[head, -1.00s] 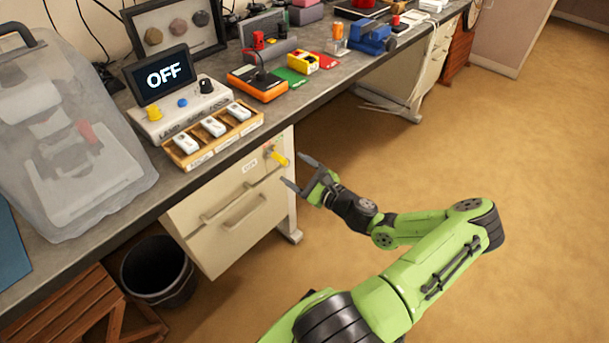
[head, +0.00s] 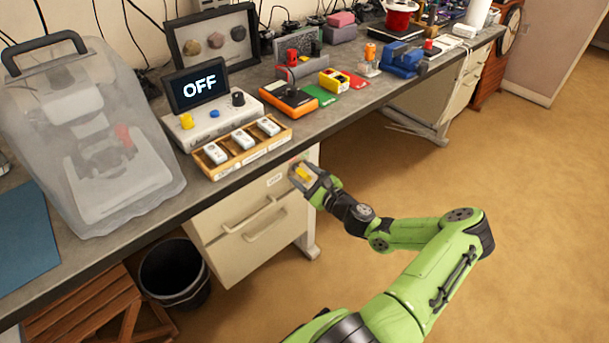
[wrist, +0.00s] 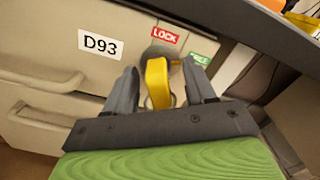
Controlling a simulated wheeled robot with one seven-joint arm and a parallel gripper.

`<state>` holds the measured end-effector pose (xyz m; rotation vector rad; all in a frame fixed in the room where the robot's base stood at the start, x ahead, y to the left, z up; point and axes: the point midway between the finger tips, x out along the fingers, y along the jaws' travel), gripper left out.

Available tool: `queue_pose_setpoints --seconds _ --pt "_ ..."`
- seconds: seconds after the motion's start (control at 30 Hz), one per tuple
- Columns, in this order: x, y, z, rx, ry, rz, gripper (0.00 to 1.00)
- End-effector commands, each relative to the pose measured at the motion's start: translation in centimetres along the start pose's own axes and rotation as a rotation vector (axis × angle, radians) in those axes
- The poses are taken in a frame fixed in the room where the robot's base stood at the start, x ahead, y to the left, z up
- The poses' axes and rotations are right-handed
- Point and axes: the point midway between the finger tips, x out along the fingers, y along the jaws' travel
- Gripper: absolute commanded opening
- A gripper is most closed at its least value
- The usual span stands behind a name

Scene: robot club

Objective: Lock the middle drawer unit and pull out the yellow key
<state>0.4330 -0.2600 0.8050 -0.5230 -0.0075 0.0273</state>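The middle drawer unit (head: 240,240) is a cream cabinet under the workbench, with its drawers shut. In the wrist view its front (wrist: 50,45) bears a D93 label, a red LOCK label (wrist: 165,36) and a green label (wrist: 201,59), partly hidden by a finger. The yellow key (wrist: 157,82) sits at the lock, below the LOCK label; its tip is hidden. My gripper (wrist: 160,85) is open, its two grey fingers on either side of the key with gaps visible. In the head view my gripper (head: 306,180) is at the unit's upper right corner.
The workbench (head: 130,232) overhangs the drawers; its edge passes close above my gripper. On it stand a control box with an OFF screen (head: 199,87) and a wooden tray (head: 248,157). A black bin (head: 172,272) stands at left. The floor (head: 520,180) at right is clear.

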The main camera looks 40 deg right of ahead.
Motion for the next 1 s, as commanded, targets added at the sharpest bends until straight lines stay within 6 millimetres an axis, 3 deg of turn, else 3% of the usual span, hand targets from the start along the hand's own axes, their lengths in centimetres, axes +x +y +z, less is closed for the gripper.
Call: queue_pose_setpoints --seconds 0.03,0.33,0.8,1.0 --pt "-0.01 0.0 0.01 0.0 0.0 0.0 0.46" --pt "-0.01 0.0 0.01 -0.001 0.0 0.0 0.0" --pt "0.0 0.08 -0.06 -0.282 -0.001 0.001 0.0" --pt "-0.01 0.01 0.04 -0.303 -0.001 0.001 0.0"
